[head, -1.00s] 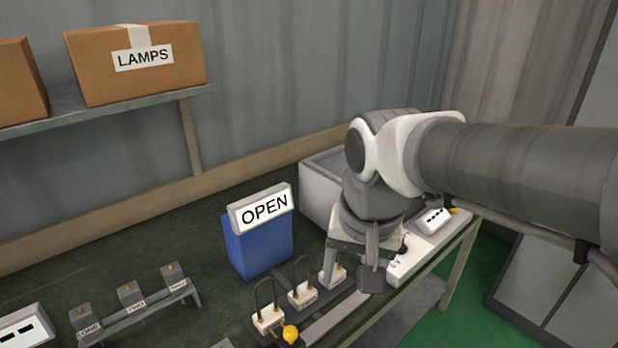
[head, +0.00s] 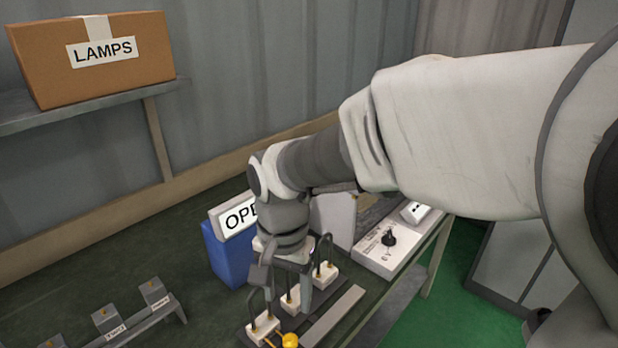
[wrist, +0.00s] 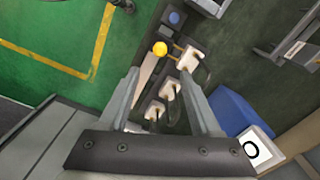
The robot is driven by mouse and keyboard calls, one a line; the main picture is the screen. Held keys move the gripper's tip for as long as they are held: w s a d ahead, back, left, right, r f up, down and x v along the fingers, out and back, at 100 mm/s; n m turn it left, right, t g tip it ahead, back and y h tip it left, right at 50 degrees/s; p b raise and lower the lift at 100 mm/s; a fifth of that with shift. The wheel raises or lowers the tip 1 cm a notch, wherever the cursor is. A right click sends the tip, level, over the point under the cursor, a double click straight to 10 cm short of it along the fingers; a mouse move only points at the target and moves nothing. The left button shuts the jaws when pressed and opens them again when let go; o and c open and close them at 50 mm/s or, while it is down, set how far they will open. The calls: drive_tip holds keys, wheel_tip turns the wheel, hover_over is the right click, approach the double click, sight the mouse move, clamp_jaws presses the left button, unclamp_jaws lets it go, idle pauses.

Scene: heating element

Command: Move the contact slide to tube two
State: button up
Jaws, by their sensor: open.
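The contact slide has a round yellow knob (head: 290,340) at the near end of a pale rail (head: 335,314). In the wrist view the knob (wrist: 160,48) sits beside the end white block (wrist: 189,58), with thin brass rods between them. Three white blocks with dark looped tubes stand in a row: the near one (head: 263,327), the middle one (head: 290,303) and the far one (head: 326,272). Their labels are not readable now. My gripper (head: 284,285) is open and empty, above the row around the middle block. In the wrist view its fingertips (wrist: 160,74) are spread, with the knob beyond them.
A blue box with an OPEN sign (head: 237,216) stands behind the row. A white control panel with a black knob (head: 389,238) is at the right. A labelled rack (head: 125,325) is at the left. A LAMPS carton (head: 95,60) sits on a shelf.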

sight(290, 337)
wheel_tip(290, 337, down, 13)
drive_tip(key=shift+r+b, duration=0.15)
drive_tip(key=shift+b, duration=0.9)
clamp_jaws()
idle(0.6)
